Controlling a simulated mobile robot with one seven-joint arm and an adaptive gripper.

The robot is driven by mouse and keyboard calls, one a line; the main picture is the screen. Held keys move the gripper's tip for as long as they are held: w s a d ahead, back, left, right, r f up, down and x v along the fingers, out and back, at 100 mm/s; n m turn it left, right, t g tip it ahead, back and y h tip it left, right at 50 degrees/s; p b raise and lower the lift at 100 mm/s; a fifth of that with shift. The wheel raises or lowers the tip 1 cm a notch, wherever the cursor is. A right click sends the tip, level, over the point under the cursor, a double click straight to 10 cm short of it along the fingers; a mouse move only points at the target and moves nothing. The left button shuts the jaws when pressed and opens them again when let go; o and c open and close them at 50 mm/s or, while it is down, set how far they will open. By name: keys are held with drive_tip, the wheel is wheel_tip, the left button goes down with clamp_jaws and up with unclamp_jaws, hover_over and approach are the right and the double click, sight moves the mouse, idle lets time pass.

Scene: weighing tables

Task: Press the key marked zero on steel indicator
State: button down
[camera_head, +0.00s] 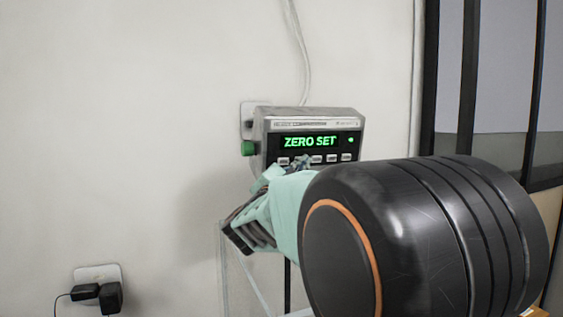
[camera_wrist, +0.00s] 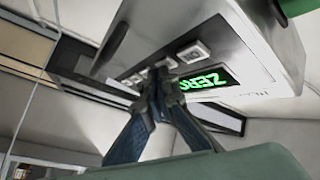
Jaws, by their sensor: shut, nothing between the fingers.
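The steel indicator (camera_head: 310,125) is mounted on the wall, with a green lit display (camera_head: 310,141) reading "ZERO SET". A row of light keys (camera_head: 332,158) runs below the display; their markings are too small to read. My gripper (camera_head: 302,162) is shut and empty, its fingertips at the key row, covering part of it between the leftmost key (camera_head: 283,161) and those to the right. In the wrist view the shut fingertips (camera_wrist: 167,82) are at a key (camera_wrist: 165,64) beside the nearest key (camera_wrist: 193,50). Contact cannot be told for certain.
A green knob (camera_head: 249,148) sticks out on the indicator's left side. A cable (camera_head: 300,50) runs up the wall above it. A clear panel (camera_head: 232,275) stands below. A wall socket with black plugs (camera_head: 98,292) is at lower left, and a dark-framed window (camera_head: 505,80) at right.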

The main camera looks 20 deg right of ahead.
drive_tip(key=shift+s+f+b, duration=0.15)
drive_tip(key=shift+s+b, duration=0.3)
drive_tip(key=shift+s, duration=0.25)
drive_tip(key=shift+s, duration=0.1)
drive_tip(key=s, duration=0.1)
drive_tip(key=s+b, duration=0.1)
drive_tip(key=s, duration=0.1)
drive_tip(key=s+b, duration=0.1)
drive_tip(key=shift+s+d+f, duration=0.1)
drive_tip(key=shift+s+f, duration=0.25)
drive_tip(key=shift+s, duration=0.05)
idle(0.3)
